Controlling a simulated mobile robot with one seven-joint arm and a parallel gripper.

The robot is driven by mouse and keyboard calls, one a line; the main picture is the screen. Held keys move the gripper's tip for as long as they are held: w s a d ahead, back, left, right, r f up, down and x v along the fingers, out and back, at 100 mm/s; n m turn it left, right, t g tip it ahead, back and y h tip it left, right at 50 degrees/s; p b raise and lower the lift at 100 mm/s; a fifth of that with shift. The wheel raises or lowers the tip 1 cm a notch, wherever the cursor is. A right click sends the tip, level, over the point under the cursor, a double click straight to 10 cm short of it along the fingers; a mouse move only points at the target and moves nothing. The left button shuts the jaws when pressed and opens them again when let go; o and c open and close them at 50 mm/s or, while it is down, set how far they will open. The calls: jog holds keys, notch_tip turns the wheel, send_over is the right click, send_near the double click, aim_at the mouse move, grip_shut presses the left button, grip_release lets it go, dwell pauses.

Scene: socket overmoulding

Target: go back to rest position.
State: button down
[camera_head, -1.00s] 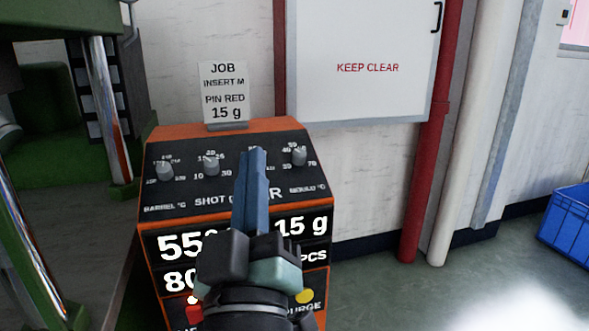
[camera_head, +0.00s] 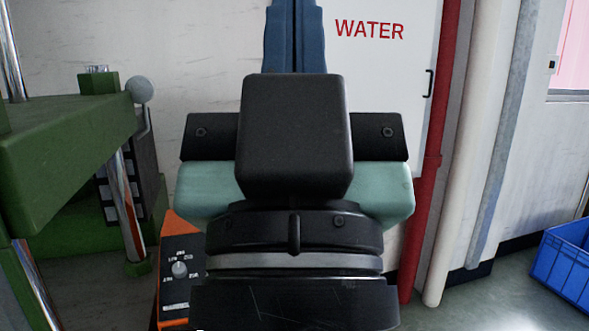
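My gripper (camera_head: 294,35) fills the middle of the head view, close to the camera and seen from behind. Its blue fingers point up and stand side by side with only a thin dark line between them; their tips run out of the top edge. Nothing shows held between them. Behind it at the lower left is the orange control box (camera_head: 176,228), mostly hidden. One grey knob (camera_head: 179,269) on its dark sloped panel shows. The job card and the readouts are out of sight behind my gripper.
A green machine (camera_head: 70,150) with metal columns stands at the left, with a grey ball lever (camera_head: 139,89). A white cabinet (camera_head: 400,90) marked WATER is behind my gripper. A red pipe (camera_head: 430,190) and a blue crate (camera_head: 566,262) are at the right. Some floor between them is clear.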

notch_tip(320, 180, up, 18)
jog(key=p, duration=1.5)
jog(key=shift+f, duration=0.15)
